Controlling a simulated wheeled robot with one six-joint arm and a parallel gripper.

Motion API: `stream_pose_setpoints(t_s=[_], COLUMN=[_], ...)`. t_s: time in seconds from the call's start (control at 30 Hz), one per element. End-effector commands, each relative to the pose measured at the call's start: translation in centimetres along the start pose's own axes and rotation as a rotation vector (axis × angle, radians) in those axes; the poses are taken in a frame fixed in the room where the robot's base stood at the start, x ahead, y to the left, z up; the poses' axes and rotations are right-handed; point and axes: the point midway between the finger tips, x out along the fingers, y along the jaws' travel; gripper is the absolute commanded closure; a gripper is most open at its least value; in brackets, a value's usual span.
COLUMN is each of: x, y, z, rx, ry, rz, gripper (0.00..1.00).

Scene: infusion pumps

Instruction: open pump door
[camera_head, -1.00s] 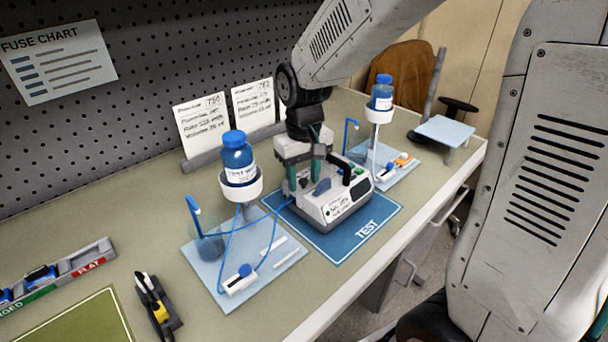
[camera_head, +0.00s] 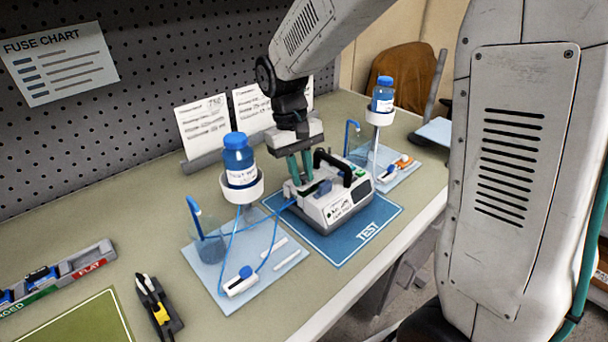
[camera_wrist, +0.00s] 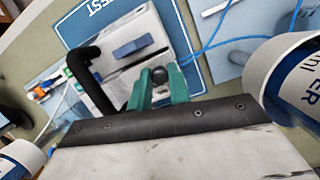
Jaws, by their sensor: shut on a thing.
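The white-and-grey pump (camera_head: 350,205) stands on the blue TEST mat (camera_head: 345,245). It has a black carry handle (camera_head: 335,158) and a blue piece (camera_head: 322,187) on top, which also shows in the wrist view (camera_wrist: 132,47). My gripper (camera_head: 300,178) points down at the pump's rear left. In the wrist view, the green fingers of my gripper (camera_wrist: 160,85) are shut on a dark round knob (camera_wrist: 159,75) at the pump. The fingers and my arm hide part of the pump's far left side. How far the door stands open cannot be told.
A blue-capped bottle (camera_head: 238,155) on a stand with blue tubing is close left of the pump. Another bottle (camera_head: 383,95) stands behind right. The black handle is close beside my fingers. A yellow-black tool (camera_head: 158,303) lies front left. Bare bench lies along the front edge.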

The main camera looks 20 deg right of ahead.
Motion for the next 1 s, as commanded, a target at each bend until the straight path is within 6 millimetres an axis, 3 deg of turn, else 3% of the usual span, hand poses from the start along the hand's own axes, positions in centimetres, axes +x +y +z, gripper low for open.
stream_pose_setpoints(t_s=[0.5,1.0], x=[-1.8,-2.4], y=[-0.5,-0.7], z=[-2.2,-3.2], rx=[-0.001,0.000], ry=[-0.446,-0.650], rz=[0.102,0.149], gripper=[1.00,1.00])
